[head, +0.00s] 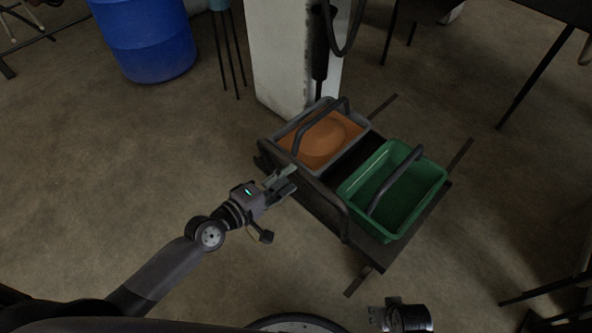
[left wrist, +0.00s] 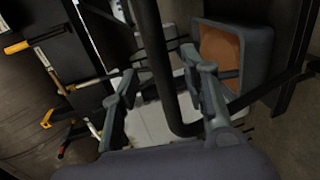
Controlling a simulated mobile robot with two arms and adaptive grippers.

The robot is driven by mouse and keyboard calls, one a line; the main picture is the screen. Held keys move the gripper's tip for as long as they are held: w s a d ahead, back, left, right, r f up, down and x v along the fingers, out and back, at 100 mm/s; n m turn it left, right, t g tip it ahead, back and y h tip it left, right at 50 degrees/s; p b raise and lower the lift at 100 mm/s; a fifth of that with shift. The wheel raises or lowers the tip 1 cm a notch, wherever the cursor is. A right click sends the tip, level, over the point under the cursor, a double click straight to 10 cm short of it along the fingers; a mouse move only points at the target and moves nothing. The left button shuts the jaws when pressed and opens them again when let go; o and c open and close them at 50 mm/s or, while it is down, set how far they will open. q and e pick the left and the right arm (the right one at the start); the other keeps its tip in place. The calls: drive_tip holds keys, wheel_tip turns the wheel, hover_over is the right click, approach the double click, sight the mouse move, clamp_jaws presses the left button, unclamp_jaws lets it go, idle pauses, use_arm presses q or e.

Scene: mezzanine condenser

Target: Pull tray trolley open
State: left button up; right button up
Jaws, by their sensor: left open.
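The tray trolley (head: 352,168) is a low dark platform on the floor, with a dark curved handle bar (head: 328,192) along its near left side. It carries a grey tray (head: 365,122) with an orange inside and a green tray (head: 427,190). My left gripper (head: 287,181) is open beside the handle. In the left wrist view the bar (left wrist: 157,65) passes between the open fingers (left wrist: 165,92) in the picture; I see no grip on it. A part of my right gripper (head: 400,314) shows at the bottom edge; its fingers are not clear.
A white pillar (head: 285,60) stands close behind the trolley. A blue barrel (head: 148,40) stands at the upper left. Dark table legs (head: 535,80) are at the upper right. The floor left of and in front of the trolley is mostly clear.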

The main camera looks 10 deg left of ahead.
use_arm(q)
drive_tip(key=v, duration=0.7)
idle(0.3)
drive_tip(key=s+a+f+m+g+y, duration=0.1)
drive_tip(key=s+f+m+g+y, duration=0.3)
drive_tip(key=f, duration=0.7)
drive_tip(key=s+a+f+m+g+y, duration=0.25)
drive_tip(key=s+f+m, duration=0.3)
drive_tip(key=f, duration=0.55)
drive_tip(key=s+a+f+m+g+y+p, duration=0.1)
drive_tip(key=s+a+f+p, duration=0.1)
drive_tip(key=s+p, duration=0.3)
drive_tip(key=s+a+f+m+g+p, duration=0.1)
drive_tip(key=s+a+f+g+p, duration=0.1)
drive_tip(key=s+p, duration=0.4)
drive_tip(key=s+a+f+m+g+y+p, duration=0.1)
drive_tip(key=s+f+p, duration=0.3)
drive_tip(key=s, duration=1)
drive_tip(key=shift+a+f+m+g+y+p, duration=0.2)
drive_tip(key=shift+a+m+g+y+p, duration=0.15)
drive_tip(key=shift+a+g+p, duration=0.5)
use_arm(e)
drive_tip(key=s+d+f, duration=0.1)
drive_tip(key=s, duration=0.8)
drive_tip(key=s+d+f+g, duration=0.1)
drive_tip(key=s+d+f, duration=0.1)
drive_tip(key=s, duration=0.7)
drive_tip(key=shift+s+g, duration=0.15)
drive_tip(key=shift+g, duration=0.15)
